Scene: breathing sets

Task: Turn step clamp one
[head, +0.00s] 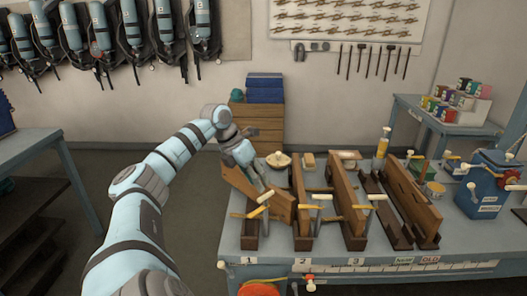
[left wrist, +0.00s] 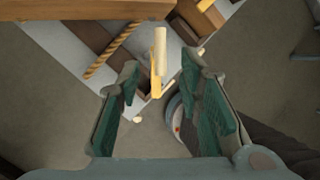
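Step clamp one, with a pale yellow handle (head: 265,197), is at the wooden board (head: 283,207) above the label "1" at the bench's left end. My left gripper (head: 258,175) is just behind and above this handle, pointing down towards the bench. In the left wrist view the gripper (left wrist: 160,95) is open, its two teal-padded fingers apart. A cream handle (left wrist: 160,50) stands ahead of and between the fingertips, with a visible gap at each side. My right gripper is not in view.
More boards in dark holders, with clamps (head: 319,202), stand to the right on the blue-grey bench (head: 330,258). A blue bin (head: 487,185) is at the right end. A wooden crate with blue boxes (head: 264,88) stands behind.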

